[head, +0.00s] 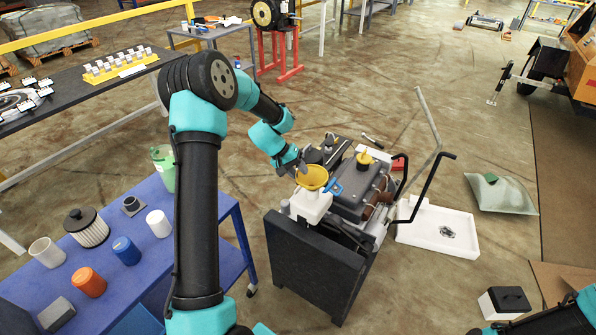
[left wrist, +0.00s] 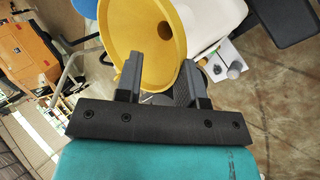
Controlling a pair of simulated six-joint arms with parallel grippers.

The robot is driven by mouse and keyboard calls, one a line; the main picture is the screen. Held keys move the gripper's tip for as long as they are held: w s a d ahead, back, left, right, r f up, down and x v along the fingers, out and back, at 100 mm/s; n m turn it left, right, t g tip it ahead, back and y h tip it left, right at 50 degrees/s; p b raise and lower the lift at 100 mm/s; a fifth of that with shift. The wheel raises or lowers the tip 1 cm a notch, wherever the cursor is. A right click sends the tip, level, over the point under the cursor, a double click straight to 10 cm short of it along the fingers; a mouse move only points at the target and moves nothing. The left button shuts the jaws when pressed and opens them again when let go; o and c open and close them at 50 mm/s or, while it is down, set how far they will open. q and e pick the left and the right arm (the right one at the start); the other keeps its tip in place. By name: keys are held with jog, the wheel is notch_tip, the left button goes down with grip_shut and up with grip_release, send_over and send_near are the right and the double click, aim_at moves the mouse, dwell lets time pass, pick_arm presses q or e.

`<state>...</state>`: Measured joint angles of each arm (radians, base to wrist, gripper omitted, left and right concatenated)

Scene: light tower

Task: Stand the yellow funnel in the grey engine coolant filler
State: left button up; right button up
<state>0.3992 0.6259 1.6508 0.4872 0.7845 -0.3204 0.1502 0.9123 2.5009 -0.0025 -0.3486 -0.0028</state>
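The yellow funnel (head: 312,177) is at the white tank (head: 311,203) on the near left of the grey engine (head: 362,190), wide mouth up. The tank's opening and the funnel's spout are hidden beneath the bowl, so I cannot tell how deep it sits. My left gripper (head: 301,168) is at the funnel's far left rim. In the left wrist view, the funnel (left wrist: 152,35) fills the top middle, and the left gripper's fingers (left wrist: 160,72) stand apart at its rim, with no clear grip on it. My right gripper is out of view; only teal arm parts show at lower right.
A blue table (head: 145,275) at left holds several containers and a finned filter (head: 87,228). A dark panel (head: 312,265) stands before the engine. A white tray (head: 440,230) lies to its right, and a bent black handle (head: 430,187) rises there.

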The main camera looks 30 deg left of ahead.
pick_arm(q)
jog(key=shift+a+r, duration=0.1)
jog(key=v, duration=1.7)
jog(key=shift+s, duration=0.15)
dwell(0.4)
jog(key=s+d+f+g+y, duration=0.15)
jog(key=d+f, duration=0.25)
jog(key=f, duration=0.5)
jog(key=s+d+f, duration=0.3)
jog(key=d+f, duration=0.2)
jog(key=f, duration=0.3)
jog(key=s+d+f+g+y, duration=0.15)
jog(key=d+f, duration=0.25)
jog(key=f, duration=0.5)
jog(key=s+d+f+m, duration=0.1)
jog(key=s+d+f, duration=0.4)
jog(key=s+d, duration=0.3)
jog(key=s+d+f+m, duration=0.1)
jog(key=s+d+f, duration=0.5)
jog(key=s, duration=0.4)
jog(key=w+d+r+m, duration=0.1)
jog(key=w+d+r, duration=0.1)
jog(key=w+r, duration=0.2)
jog(key=shift+w+d+r+t, duration=0.25)
jog(key=shift+w+d+t, duration=0.15)
jog(key=shift+w, duration=0.1)
